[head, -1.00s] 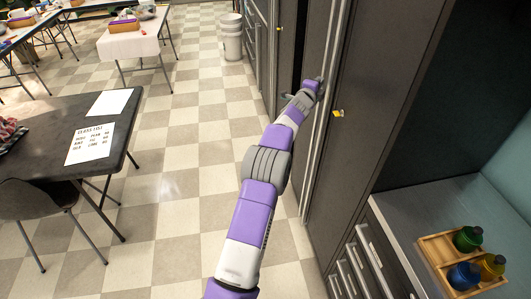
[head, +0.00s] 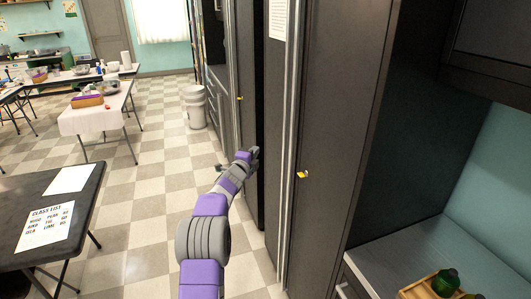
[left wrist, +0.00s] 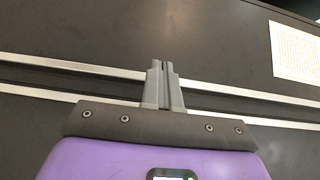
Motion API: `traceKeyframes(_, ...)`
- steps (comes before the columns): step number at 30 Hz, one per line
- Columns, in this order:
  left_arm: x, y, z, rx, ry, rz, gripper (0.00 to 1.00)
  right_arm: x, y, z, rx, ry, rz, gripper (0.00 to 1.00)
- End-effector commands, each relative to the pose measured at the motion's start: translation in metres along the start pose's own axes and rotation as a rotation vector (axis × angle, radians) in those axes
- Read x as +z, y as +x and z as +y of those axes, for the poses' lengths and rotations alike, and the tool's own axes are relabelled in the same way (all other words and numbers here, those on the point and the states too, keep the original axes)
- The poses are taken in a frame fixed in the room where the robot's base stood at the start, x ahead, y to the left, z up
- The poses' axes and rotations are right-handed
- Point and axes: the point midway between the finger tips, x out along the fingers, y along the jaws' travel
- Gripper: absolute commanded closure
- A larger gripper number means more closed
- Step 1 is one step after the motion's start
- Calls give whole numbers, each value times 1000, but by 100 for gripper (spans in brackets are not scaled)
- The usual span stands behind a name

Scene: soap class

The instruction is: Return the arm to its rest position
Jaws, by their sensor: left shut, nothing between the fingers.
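My left arm reaches forward from the bottom of the head view. Its left gripper (head: 253,154) is beside the front of the tall dark cabinets (head: 335,150). In the left wrist view the two grey fingers of the left gripper (left wrist: 163,68) are together, with nothing between them. Behind them lie the cabinet's dark panels and two metal strips (left wrist: 60,64). The picture does not settle whether the fingertips touch the cabinet. My right gripper is out of view.
A yellow key or tag (head: 302,174) sits on a cabinet door. A counter (head: 430,252) with a wooden bottle tray (head: 418,290) is at lower right. A dark table (head: 70,215) stands left, and white buckets (head: 195,108) stand further back. Checkered floor (head: 130,200) is clear between.

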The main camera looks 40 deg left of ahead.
Motion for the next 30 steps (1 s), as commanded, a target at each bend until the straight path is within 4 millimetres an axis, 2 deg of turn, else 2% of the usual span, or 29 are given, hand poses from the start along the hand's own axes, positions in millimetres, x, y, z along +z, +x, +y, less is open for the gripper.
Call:
traceKeyframes(1, 9, -7, -1, 0, 0, -4, 100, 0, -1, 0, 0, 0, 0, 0)
traceKeyframes(6, 22, -18, -1, 0, 0, -2, 100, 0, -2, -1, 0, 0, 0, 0)
traceKeyframes(14, 25, -21, 0, 0, 0, 0, 100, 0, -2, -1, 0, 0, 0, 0)
traceKeyframes(17, 21, -21, 10, 16, -28, 1, 100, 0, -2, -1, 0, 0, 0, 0)
traceKeyframes(20, 6, -21, 44, 73, -127, 4, 100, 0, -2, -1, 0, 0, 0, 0)
traceKeyframes(23, -24, -27, 101, 176, -301, 0, 100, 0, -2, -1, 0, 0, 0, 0)
traceKeyframes(24, -38, -32, 127, 227, -382, -6, 100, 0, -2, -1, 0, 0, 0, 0)
traceKeyframes(26, -61, -43, 167, 307, -504, -23, 100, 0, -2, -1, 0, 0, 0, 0)
traceKeyframes(27, -76, -52, 192, 362, -581, -37, 100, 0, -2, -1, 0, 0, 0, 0)
traceKeyframes(30, -116, -82, 251, 503, -763, -85, 100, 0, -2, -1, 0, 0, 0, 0)
